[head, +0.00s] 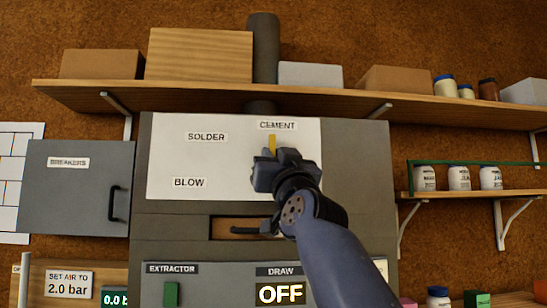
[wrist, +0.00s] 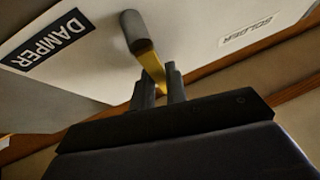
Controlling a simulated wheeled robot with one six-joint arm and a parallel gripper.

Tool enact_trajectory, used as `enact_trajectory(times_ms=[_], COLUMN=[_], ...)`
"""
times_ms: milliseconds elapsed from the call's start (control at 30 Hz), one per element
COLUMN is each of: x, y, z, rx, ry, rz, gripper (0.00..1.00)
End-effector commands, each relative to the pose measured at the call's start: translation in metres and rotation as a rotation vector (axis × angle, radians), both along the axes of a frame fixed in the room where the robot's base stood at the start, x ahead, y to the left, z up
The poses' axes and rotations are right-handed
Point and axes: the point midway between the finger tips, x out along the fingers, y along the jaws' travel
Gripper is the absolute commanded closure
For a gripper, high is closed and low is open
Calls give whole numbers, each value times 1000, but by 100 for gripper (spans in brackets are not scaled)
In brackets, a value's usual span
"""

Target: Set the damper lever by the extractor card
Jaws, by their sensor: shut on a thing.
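The damper lever is a yellow bar (head: 272,143) on the white plate (head: 230,160). Its visible tip points up just below the CEMENT label (head: 277,125). My gripper (head: 271,156) covers the rest of it in the head view. In the wrist view the yellow bar (wrist: 150,62) runs from a grey round piece (wrist: 132,32) down between the fingers of my gripper (wrist: 160,84), which are shut on it. A DAMPER label (wrist: 48,42) shows in the wrist view. SOLDER (head: 206,137) and BLOW (head: 189,183) labels are on the plate. I cannot make out a separate extractor card.
Below the plate are a slot with a dark handle (head: 250,230), an EXTRACTOR label (head: 172,269) over a green piece (head: 171,294), and a DRAW display (head: 280,293) reading OFF. A loaded shelf (head: 200,97) overhangs above. The BREAKERS door (head: 75,190) is at left; jars stand at right.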

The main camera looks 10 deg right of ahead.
Motion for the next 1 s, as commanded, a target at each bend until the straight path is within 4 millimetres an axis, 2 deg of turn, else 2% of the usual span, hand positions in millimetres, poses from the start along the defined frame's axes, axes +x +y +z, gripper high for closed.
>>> enact_trajectory(times_ms=[33,300,667,1000], x=[0,0,-7,-54], y=[0,0,-1,-8], z=[0,0,-6,-41], rx=[2,1,0,0], ry=[-1,0,-1,-2], rz=[0,1,0,0], gripper=[85,64,64,64])
